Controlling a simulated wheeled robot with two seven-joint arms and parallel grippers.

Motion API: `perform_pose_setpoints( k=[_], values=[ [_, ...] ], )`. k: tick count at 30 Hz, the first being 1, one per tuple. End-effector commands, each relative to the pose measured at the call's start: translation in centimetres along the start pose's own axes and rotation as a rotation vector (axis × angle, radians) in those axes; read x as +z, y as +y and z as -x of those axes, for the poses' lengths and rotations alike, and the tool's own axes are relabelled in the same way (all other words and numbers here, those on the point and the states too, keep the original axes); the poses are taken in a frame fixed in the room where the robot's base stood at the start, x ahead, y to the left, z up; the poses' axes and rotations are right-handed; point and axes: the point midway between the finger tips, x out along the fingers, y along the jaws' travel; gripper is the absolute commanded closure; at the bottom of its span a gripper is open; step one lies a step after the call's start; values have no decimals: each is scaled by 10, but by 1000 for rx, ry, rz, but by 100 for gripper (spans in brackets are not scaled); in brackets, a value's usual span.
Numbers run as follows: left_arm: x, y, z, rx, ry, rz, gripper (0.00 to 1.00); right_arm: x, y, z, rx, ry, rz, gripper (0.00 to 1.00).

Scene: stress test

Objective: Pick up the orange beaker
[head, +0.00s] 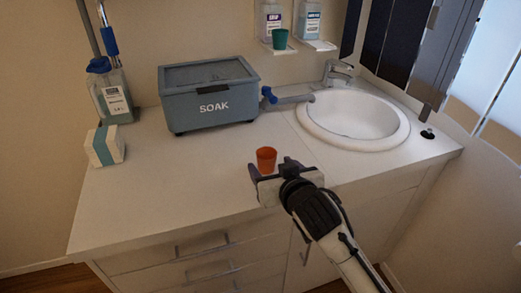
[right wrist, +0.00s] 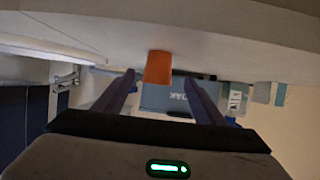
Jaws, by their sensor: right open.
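The orange beaker (head: 266,160) stands upright on the white counter near its front edge, left of the sink. In the head view my right gripper (head: 270,170) is at the beaker, with one dark finger on either side of it. In the right wrist view, which is upside down, the beaker (right wrist: 158,68) shows between the two fingertips of the open gripper (right wrist: 160,82). I cannot tell whether the fingers touch it. My left gripper is not in view.
A grey SOAK box (head: 208,95) with a blue tap stands behind on the counter. The round sink (head: 352,115) is at the right. A labelled bottle (head: 112,95) and a small white-and-teal box (head: 106,146) are at the left.

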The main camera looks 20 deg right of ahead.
Motion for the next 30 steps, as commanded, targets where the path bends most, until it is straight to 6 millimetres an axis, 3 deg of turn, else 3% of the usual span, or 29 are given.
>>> perform_pose_setpoints(
  k=[4,9,13,24,30],
  values=[
    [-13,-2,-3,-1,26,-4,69,-3,0,-18,3,2,0,36],
    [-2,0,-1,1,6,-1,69,-2,0,-42,1,2,0,36],
    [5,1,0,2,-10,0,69,-3,0,-50,1,2,-1,36],
    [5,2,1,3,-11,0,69,-3,4,-95,1,2,0,36],
    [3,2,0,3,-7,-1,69,-3,4,-102,0,2,-1,36]
  ],
)
